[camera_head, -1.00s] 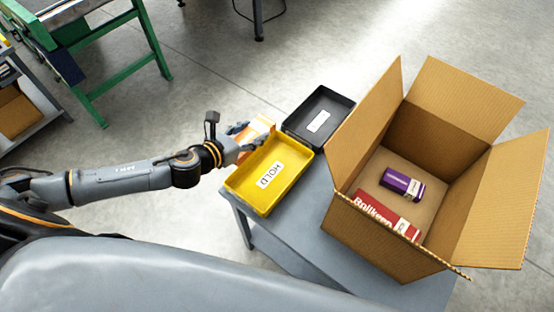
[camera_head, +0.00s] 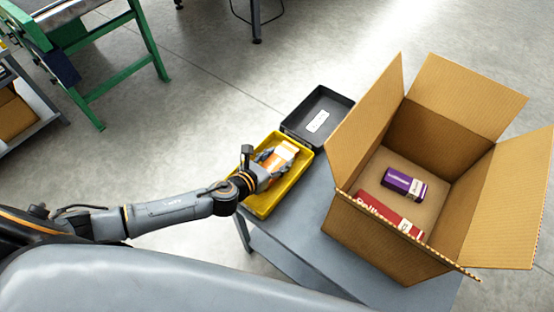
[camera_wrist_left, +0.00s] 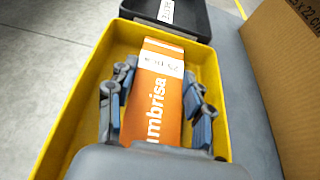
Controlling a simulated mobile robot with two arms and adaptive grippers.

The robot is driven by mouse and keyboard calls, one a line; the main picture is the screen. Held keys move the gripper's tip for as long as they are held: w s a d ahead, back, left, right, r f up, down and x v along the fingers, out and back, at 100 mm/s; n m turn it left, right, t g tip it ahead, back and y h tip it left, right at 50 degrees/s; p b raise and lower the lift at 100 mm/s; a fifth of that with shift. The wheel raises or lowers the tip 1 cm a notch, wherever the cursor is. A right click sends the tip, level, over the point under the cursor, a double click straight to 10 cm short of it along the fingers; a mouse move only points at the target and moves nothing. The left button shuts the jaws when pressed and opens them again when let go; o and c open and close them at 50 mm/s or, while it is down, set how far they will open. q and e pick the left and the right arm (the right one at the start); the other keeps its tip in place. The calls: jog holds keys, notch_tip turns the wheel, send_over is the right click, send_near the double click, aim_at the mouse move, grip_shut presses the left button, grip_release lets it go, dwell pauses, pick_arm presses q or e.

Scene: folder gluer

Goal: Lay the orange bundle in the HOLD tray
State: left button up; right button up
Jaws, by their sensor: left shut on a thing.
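The orange bundle (camera_head: 281,158) has a white label band and is held in my left gripper (camera_head: 268,162). It is over or inside the yellow HOLD tray (camera_head: 262,209), whose label is covered in the head view. In the left wrist view the orange bundle (camera_wrist_left: 160,85) lies lengthwise between the fingers of my left gripper (camera_wrist_left: 158,105), within the walls of the yellow tray (camera_wrist_left: 68,131). I cannot tell whether its underside touches the tray floor. My right gripper is not in view.
A black tray (camera_head: 334,105) with a white label adjoins the yellow tray's far end on the grey table (camera_head: 300,233). An open cardboard box (camera_head: 375,243) stands to the right, holding a purple pack (camera_head: 403,184) and a red pack (camera_head: 378,212). A green frame (camera_head: 150,50) stands at the upper left.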

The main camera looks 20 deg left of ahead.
pick_arm(q)
jog(key=o, duration=1.2)
jog(key=shift+f, duration=0.1)
jog(key=v, duration=1.2)
jog(key=shift+r, duration=0.2)
